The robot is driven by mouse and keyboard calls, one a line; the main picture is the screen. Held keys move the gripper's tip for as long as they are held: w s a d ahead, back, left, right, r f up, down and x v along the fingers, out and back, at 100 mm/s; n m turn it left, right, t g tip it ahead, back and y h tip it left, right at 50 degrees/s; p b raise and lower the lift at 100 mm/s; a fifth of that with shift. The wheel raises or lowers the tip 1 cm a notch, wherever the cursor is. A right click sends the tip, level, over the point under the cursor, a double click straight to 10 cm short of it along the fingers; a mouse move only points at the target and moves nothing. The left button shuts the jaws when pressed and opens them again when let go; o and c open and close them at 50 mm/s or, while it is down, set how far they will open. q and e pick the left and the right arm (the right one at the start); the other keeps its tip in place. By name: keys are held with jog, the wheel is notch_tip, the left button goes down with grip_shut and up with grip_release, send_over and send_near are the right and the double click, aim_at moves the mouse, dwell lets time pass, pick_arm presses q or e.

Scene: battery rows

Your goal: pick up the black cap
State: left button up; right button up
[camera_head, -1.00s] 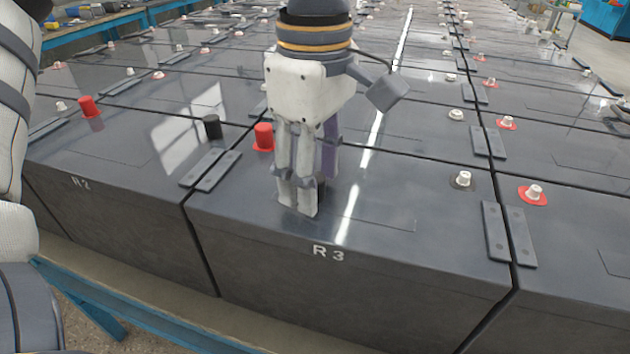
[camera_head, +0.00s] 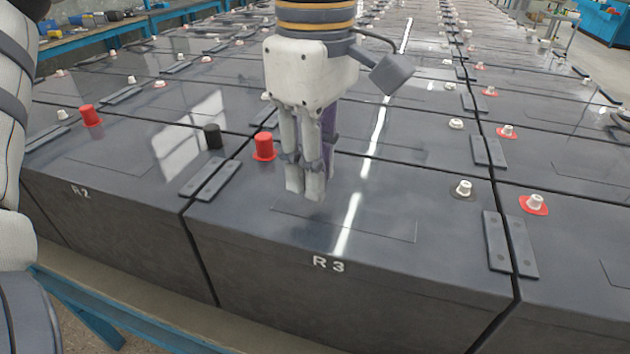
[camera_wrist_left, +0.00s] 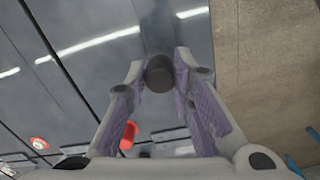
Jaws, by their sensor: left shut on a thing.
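My left gripper (camera_head: 306,190) points down over the battery marked R3 (camera_head: 290,228). In the left wrist view its fingertips are shut on a black cap (camera_wrist_left: 159,74), a short dark cylinder. In the head view the fingers hide this cap. The fingertips appear a little above the battery's top. Another black cap (camera_head: 212,136) stands on the R2 battery (camera_head: 110,175), left of the gripper. My right gripper is not in view.
A red cap (camera_head: 264,147) stands just left of my left gripper, and another red cap (camera_head: 90,116) is farther left. Grey connector plates (camera_head: 210,180) bridge R2 and R3. White-topped terminals (camera_head: 464,188) stand to the right. R3's front top is clear.

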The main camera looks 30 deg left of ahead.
pick_arm(q)
jog(key=s+r, duration=1)
jog(key=s, duration=0.4)
jog(key=shift+a, duration=0.2)
jog(key=shift+r, duration=0.15)
